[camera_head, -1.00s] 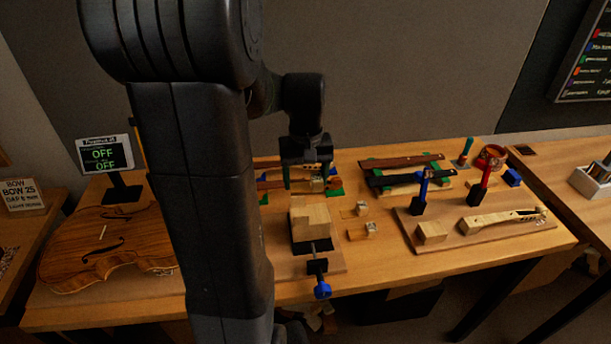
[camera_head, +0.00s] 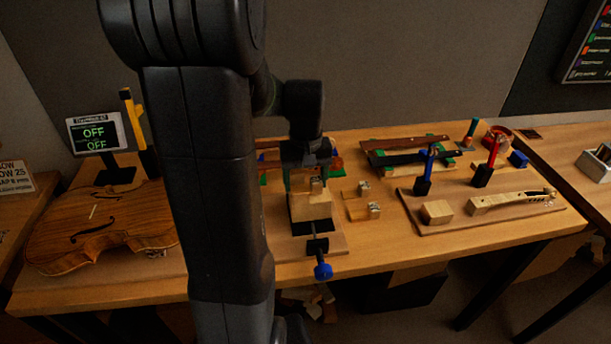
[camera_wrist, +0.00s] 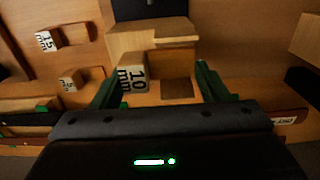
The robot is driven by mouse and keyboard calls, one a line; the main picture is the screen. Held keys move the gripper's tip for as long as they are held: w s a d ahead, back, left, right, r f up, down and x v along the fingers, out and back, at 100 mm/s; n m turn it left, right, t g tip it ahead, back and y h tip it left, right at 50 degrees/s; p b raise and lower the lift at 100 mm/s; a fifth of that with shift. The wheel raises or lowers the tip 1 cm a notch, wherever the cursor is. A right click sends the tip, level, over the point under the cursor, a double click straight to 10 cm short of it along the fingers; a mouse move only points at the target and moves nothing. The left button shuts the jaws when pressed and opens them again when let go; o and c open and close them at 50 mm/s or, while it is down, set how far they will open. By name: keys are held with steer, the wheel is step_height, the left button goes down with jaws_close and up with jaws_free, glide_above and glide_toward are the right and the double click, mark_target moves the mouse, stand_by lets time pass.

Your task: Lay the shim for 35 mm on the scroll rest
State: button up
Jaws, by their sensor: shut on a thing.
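In the head view the shim (camera_head: 317,185) is at or just above a pale stepped wooden block (camera_head: 309,208), which may be the scroll rest. That block also shows in the wrist view (camera_wrist: 150,35), just beyond the shim. I cannot tell whether they touch. Shims marked 15 mm (camera_wrist: 46,41) and apparently 5 mm (camera_wrist: 69,80) lie on the bench to the left in the wrist view. My arm hides part of the bench.
A clamp with a blue handle (camera_head: 323,271) stands before the block. A violin body (camera_head: 100,230) and an OFF display (camera_head: 94,133) are left. A board (camera_head: 480,228) with a neck (camera_head: 515,203) and a small block (camera_head: 437,212) is right. Fingerboards (camera_head: 405,145) lie behind.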

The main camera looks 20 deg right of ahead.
steer(key=shift+f, duration=0.3)
steer(key=o, duration=1)
steer(key=shift+o, duration=0.2)
steer(key=shift+r, duration=0.15)
step_height(320, 180, up, 14)
steer(key=shift+f, duration=0.2)
steer(key=shift+f, duration=0.1)
